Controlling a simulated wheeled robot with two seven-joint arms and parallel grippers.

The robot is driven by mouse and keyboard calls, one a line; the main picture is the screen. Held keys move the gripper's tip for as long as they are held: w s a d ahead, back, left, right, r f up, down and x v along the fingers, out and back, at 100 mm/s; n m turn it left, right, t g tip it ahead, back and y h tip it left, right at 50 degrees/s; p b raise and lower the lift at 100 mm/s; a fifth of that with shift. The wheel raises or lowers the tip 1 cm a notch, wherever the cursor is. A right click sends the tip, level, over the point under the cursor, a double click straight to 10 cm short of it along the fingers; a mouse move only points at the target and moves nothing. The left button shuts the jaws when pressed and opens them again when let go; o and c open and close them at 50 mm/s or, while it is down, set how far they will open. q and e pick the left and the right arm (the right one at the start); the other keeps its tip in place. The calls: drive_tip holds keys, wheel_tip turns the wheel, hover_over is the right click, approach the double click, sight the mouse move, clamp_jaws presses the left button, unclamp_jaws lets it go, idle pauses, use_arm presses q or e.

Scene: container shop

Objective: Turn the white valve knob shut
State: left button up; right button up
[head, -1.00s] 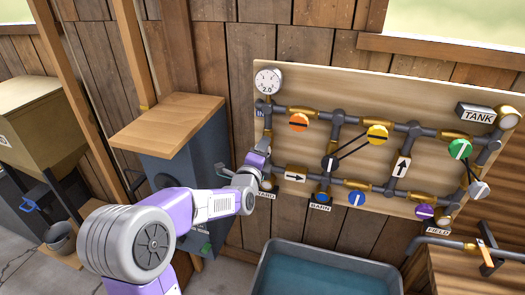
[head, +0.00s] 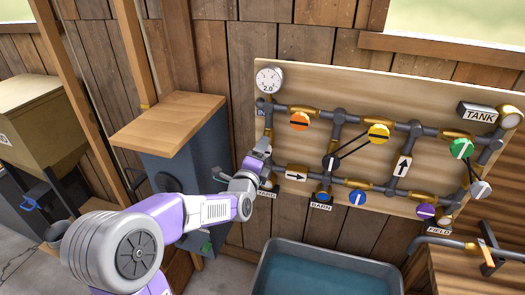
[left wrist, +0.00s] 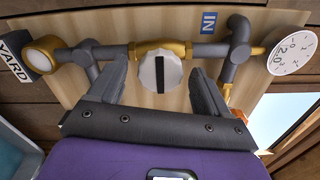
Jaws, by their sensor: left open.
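The white valve knob (left wrist: 160,73) is round with a black bar on its face. In the left wrist view it sits on a brass valve body in the pipe between the IN label (left wrist: 208,22) and the YARD label (left wrist: 12,60). The bar stands across the pipe line. My left gripper (left wrist: 160,85) is open, with one finger on each side of the knob and a visible gap to both. In the head view my left gripper (head: 258,160) is at the panel's left edge and hides the knob. My right gripper is not in view.
The wooden panel (head: 400,85) carries pipes and other knobs: orange (head: 299,121), yellow (head: 378,132), blue (head: 358,199), green (head: 461,148) and purple (head: 426,211). A pressure gauge (head: 269,80) is above my gripper. A water trough (head: 330,270) stands below.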

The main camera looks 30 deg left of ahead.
use_arm(q)
drive_tip(key=v, duration=0.5)
drive_tip(key=shift+s, duration=0.2)
drive_tip(key=s+d+f+n+g+h+b, duration=0.15)
drive_tip(key=d+f+n+g, duration=0.35)
drive_tip(key=f, duration=1)
drive_tip(key=s+d+f+n+g+h+p, duration=0.1)
drive_tip(key=d+f+n+g+h, duration=0.4)
drive_tip(key=f, duration=0.9)
drive_tip(key=s+d+f+n+g+h, duration=0.1)
drive_tip(key=s+d+f+n+g, duration=0.2)
drive_tip(key=s+f, duration=0.6)
drive_tip(key=s+d+f+n+g+b, duration=0.1)
drive_tip(key=s+d+f+n+g, duration=0.3)
drive_tip(key=s+d+f+n, duration=0.3)
drive_tip(key=s+d+f, duration=0.3)
drive_tip(key=shift+s+d+f+h, duration=0.3)
drive_tip(key=shift+s+d+h, duration=0.05)
drive_tip(key=shift+s, duration=0.05)
